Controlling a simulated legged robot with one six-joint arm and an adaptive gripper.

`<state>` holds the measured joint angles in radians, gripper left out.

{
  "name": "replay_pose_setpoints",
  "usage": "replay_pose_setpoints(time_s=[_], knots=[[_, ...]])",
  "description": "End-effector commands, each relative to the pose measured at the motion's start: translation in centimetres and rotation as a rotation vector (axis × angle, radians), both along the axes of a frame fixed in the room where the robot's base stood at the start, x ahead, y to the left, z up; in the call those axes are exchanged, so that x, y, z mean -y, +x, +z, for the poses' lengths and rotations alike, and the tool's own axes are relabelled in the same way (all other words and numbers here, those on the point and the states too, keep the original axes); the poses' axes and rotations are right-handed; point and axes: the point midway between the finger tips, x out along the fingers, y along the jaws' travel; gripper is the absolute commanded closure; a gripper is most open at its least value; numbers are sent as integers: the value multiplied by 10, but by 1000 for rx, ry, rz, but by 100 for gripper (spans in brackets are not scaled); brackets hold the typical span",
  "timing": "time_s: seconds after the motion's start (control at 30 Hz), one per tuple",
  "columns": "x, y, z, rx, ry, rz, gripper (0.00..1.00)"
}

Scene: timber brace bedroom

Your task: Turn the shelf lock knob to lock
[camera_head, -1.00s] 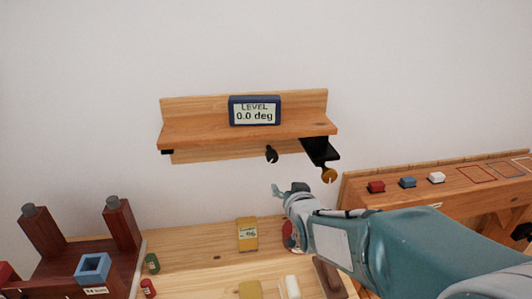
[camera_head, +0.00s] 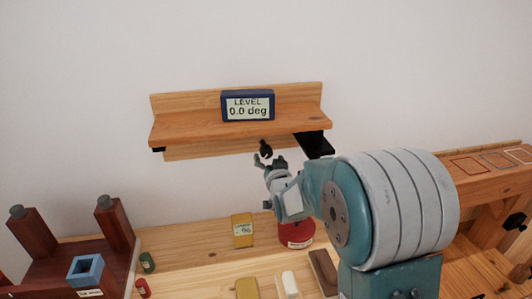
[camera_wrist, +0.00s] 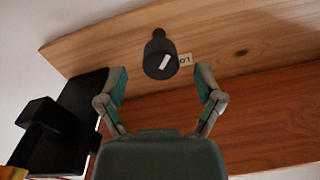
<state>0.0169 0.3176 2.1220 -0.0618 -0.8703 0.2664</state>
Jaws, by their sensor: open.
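The black shelf lock knob (camera_head: 265,149) hangs under the front middle of the wooden shelf (camera_head: 190,127). In the wrist view the knob (camera_wrist: 160,58) is a dark cylinder with a white mark on its end, tilted a little. A white label (camera_wrist: 186,59) with dark letters, partly hidden by the knob, sits beside it. My gripper (camera_wrist: 161,88) is open, with one finger to each side of and below the knob in that view. It looks apart from the knob. In the head view my gripper (camera_head: 269,162) is just below the knob.
A level display (camera_head: 248,106) reading 0.0 deg stands on the shelf. A black bracket (camera_head: 313,144) sits under the shelf's right end, also close at left in the wrist view (camera_wrist: 75,115). Below are a red can (camera_head: 296,235) and a yellow box (camera_head: 242,230).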

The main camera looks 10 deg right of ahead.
Motion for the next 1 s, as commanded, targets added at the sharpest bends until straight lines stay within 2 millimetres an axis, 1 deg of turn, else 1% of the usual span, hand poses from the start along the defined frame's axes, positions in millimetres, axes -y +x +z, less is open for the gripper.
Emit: replay_pose_setpoints(time_s=[0.03, 0.1, 0.2, 0.33, 0.57, 0.67, 0.7, 0.73, 0.77, 1.0], knots=[[0, 9, -1, 0, 0, 0, 15], [-1, 19, -1, 0, 0, 0, 15], [-1, 29, -1, -1, 0, 0, 15], [-1, 35, 0, 0, 0, 0, 15], [-1, 36, 0, 0, 0, 0, 15], [-1, 36, 0, 0, 0, 0, 55], [-1, 36, 0, 0, 0, 0, 73], [-1, 36, 0, 0, 0, 0, 86], [-1, 36, 0, 0, 0, 0, 98], [-1, 36, 0, 0, -3, 0, 98]])
